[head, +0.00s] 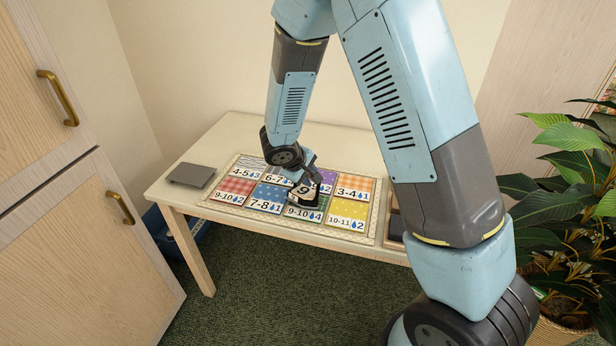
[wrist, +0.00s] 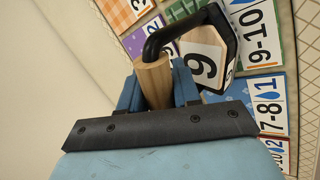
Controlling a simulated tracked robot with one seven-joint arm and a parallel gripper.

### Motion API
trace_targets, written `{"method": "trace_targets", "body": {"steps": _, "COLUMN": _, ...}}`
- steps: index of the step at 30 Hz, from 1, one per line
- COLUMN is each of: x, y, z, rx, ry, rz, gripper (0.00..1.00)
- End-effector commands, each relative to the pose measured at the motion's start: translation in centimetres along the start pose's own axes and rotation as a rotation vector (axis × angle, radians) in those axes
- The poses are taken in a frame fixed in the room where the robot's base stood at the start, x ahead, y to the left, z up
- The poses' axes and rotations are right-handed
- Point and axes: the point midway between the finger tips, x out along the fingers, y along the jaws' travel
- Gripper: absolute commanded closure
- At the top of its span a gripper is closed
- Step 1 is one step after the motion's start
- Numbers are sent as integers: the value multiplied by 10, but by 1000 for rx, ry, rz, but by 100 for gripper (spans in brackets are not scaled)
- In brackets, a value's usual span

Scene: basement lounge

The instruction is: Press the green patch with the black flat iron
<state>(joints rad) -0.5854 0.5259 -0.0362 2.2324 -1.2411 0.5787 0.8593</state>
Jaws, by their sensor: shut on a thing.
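The black flat iron (head: 304,193) has a white face marked 9, a bent black neck and a wooden handle; it also shows in the wrist view (wrist: 205,58). My gripper (head: 301,178) is shut on the wooden handle, seen between the blue fingers in the wrist view (wrist: 156,85). The green patch (head: 317,209), labelled 9-10 and 4, lies in the front row of the patch mat (head: 352,236). The iron is over the green patch and hides its back part. I cannot tell whether the iron touches it.
Several other coloured patches surround the green one, including blue dotted (head: 267,195) and yellow (head: 350,211). A grey plate (head: 191,175) lies on the table's left. A wooden tray (head: 394,225) is at the right, partly behind my arm. A plant (head: 575,190) stands beyond.

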Motion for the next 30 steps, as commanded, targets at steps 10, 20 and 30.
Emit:
{"method": "trace_targets", "body": {"steps": 10, "x": -23, "y": 16, "z": 0, "rx": 3, "ry": 2, "rz": 2, "gripper": 100}}
{"method": "trace_targets", "body": {"steps": 20, "x": -43, "y": 30, "z": 0, "rx": 4, "ry": 2, "rz": 2, "gripper": 100}}
{"method": "trace_targets", "body": {"steps": 30, "x": -47, "y": 33, "z": 0, "rx": 1, "ry": 1, "rz": 2, "gripper": 100}}
